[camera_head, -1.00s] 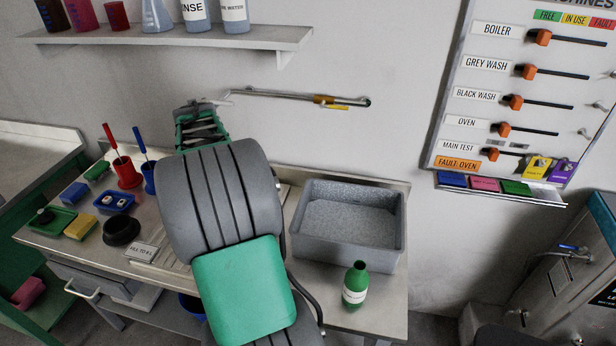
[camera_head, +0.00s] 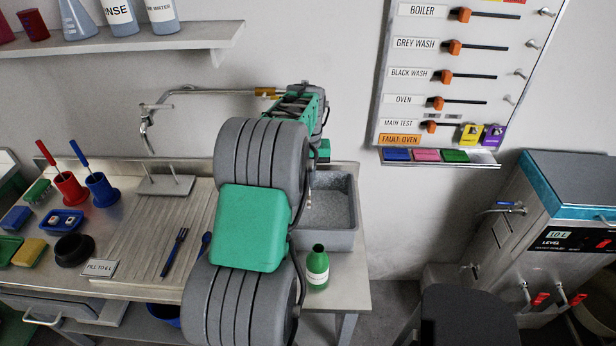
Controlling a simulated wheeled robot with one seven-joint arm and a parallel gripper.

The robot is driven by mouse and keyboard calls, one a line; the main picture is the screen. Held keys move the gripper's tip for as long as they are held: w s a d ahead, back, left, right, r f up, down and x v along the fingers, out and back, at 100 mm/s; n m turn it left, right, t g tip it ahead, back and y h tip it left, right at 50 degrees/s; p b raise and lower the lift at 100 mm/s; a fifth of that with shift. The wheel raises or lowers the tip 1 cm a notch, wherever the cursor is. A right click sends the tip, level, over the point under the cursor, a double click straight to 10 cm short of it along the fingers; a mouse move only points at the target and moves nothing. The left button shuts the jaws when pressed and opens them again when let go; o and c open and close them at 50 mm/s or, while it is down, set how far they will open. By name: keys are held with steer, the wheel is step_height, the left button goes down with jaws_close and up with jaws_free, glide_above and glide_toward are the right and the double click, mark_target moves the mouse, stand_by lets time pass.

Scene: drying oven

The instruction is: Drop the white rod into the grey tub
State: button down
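The grey tub (camera_head: 338,240) stands at the right end of the bench, partly covered on its left by my arm. Its speckled inside shows and looks empty where I can see it. My arm reaches up and over toward the tub, with its wrist above the tub's back. My gripper's fingers are hidden behind my arm, so I cannot see whether they are open or shut. A thin pale piece (camera_head: 309,196) shows beside my arm, in front of the tub's inside. I cannot tell whether it is the white rod or part of my gripper.
A green bottle (camera_head: 318,268) stands close in front of the tub. A tap (camera_head: 147,128) and a small pegged stand (camera_head: 165,183) are left of my arm. A fork (camera_head: 175,252) lies on the draining board. The switch board (camera_head: 450,75) hangs at right.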

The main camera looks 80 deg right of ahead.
mark_target(308, 189)
step_height(308, 189, down, 4)
steer(key=shift+r+b, duration=0.1)
steer(key=shift+b, duration=0.75)
steer(key=c, duration=1.5)
jaws_free()
steer(key=shift+r, duration=0.15)
step_height(308, 189, up, 8)
steer(key=shift+f+b, duration=0.15)
steer(key=shift+b, duration=0.4)
